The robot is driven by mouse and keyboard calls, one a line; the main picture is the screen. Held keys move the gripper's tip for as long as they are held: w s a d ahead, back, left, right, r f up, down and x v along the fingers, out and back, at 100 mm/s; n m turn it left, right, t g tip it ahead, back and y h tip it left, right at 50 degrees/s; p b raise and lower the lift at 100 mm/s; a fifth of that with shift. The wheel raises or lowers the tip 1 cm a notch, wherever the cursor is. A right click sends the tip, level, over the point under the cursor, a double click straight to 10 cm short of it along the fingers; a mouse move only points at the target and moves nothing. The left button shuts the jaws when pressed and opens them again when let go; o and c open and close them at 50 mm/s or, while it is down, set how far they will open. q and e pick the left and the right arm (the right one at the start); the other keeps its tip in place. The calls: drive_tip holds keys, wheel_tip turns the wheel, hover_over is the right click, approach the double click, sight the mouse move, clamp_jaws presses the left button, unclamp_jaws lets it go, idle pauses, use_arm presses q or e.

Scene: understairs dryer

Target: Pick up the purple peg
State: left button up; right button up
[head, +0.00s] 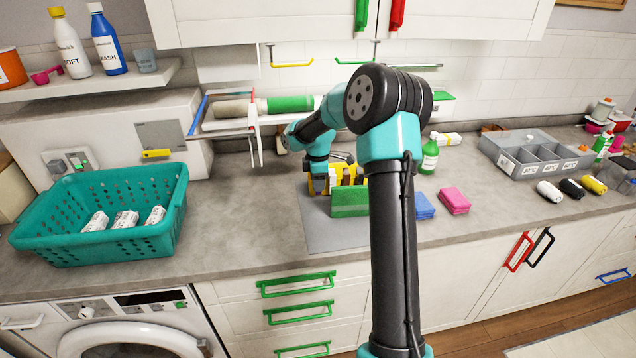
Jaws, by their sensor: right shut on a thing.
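I cannot make out the purple peg in the head view. My right arm reaches across the middle of the view and bends down to the left over the worktop. My right gripper (319,186) points down at the left end of a green block (349,203) and a yellow piece (346,168) behind it. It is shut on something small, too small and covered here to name. The green block stands on a grey mat (325,238). My left gripper is not in view.
A teal basket (95,245) with white rolls stands at the left. Blue (424,206) and pink sponges (454,201) lie right of my arm, near a green bottle (430,157). A grey divided tray (520,165) is at the right.

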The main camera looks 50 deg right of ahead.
wheel_tip(320, 180, up, 10)
drive_tip(key=shift+f, duration=0.1)
idle(0.4)
drive_tip(key=shift+a, duration=0.1)
